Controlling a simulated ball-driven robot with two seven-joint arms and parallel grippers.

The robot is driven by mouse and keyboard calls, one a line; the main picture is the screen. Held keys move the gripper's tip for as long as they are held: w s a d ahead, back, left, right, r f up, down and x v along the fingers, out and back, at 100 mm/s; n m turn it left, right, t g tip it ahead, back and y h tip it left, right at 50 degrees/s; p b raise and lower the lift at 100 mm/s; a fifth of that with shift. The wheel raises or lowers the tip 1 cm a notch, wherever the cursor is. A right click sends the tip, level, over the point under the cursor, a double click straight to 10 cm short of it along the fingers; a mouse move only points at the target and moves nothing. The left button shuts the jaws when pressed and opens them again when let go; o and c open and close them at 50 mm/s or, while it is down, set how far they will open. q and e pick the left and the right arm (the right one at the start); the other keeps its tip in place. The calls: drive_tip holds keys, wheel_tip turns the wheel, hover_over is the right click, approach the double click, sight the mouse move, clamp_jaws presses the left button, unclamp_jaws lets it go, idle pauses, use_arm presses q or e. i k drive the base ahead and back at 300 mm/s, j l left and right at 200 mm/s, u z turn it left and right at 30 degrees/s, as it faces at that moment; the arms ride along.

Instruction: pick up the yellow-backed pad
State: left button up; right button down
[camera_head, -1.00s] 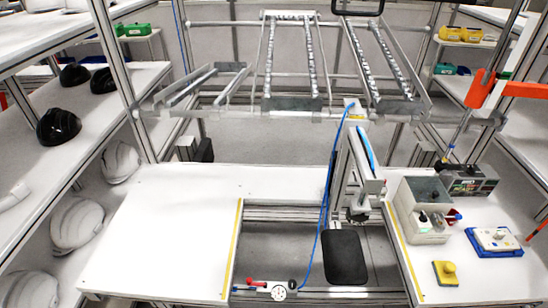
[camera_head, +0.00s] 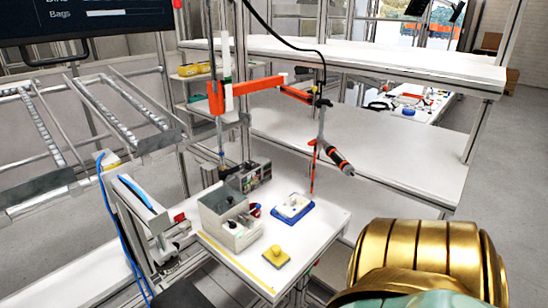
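The yellow-backed pad (camera_head: 276,256) lies flat on the white worktop (camera_head: 312,243), near its front edge. It has a raised yellow knob on top and looks untouched. A gold and teal part of my arm fills the lower right corner, to the right of the worktop. Neither gripper shows in the view.
A grey box with compartments (camera_head: 227,217) stands left of the pad. A blue-based white device (camera_head: 293,209) lies behind it. A dark power unit (camera_head: 249,176) stands farther back. A screwdriver tool (camera_head: 339,160) hangs from an orange arm (camera_head: 250,88) above the back right.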

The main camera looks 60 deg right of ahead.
sight(276, 258)
drive_tip(key=z, duration=1.95)
